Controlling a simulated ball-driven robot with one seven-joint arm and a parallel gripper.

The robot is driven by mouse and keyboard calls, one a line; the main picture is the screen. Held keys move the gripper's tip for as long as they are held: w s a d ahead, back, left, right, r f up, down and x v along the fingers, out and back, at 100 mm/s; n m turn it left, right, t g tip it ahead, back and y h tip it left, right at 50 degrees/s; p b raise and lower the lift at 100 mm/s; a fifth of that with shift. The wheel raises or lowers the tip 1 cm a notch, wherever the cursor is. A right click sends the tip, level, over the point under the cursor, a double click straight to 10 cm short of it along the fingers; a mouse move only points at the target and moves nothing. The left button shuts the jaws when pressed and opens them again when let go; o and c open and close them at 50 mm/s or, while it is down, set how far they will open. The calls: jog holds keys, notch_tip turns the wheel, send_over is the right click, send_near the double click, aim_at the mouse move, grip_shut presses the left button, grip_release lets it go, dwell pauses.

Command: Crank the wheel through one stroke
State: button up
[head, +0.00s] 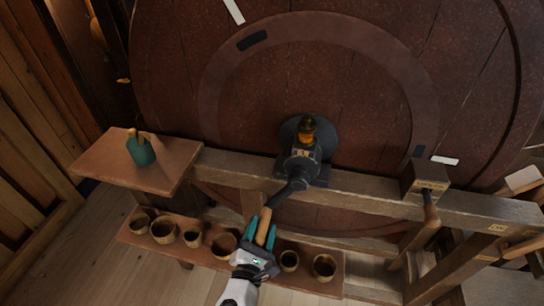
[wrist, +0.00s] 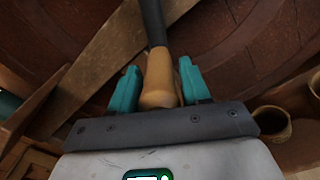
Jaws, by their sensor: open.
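The big round wooden wheel (head: 330,60) stands upright behind a timber frame, with a dark metal hub (head: 300,165) at its centre. A dark crank arm (head: 290,188) runs from the hub down and left to a wooden handle (head: 263,226). My gripper (head: 266,230) is at the handle with its two teal fingers either side of it. In the wrist view the handle (wrist: 159,82) lies between the open fingers (wrist: 160,90), with a small gap at least on the right. Whether the left finger touches it I cannot tell.
A low shelf (head: 330,287) holds several clay pots (head: 163,229) around my gripper. A wooden beam (head: 370,195) crosses before the wheel, with a block and second handle (head: 430,208) at right.

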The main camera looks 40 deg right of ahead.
jog(key=shift+w+a+r+m+b, duration=0.35)
jog(key=shift+w+m+b, duration=0.2)
jog(key=shift+w+m, duration=0.05)
jog(key=w+a+r+m+b, duration=0.2)
jog(key=r+m+b, duration=0.1)
jog(key=r+m, duration=0.55)
jog(key=w+a+r+m+b, duration=0.1)
jog(key=w+r+m+b, duration=0.15)
jog(key=r+m, duration=0.6)
jog(key=s+d+r+m+b, duration=0.5)
jog(key=s+r+m+b, duration=0.2)
jog(key=s+r+m, duration=0.1)
jog(key=shift+d+r, duration=0.35)
jog(key=shift+r, duration=0.55)
jog(key=shift+a+f, duration=0.1)
jog(key=shift+a, duration=0.05)
dwell(0.6)
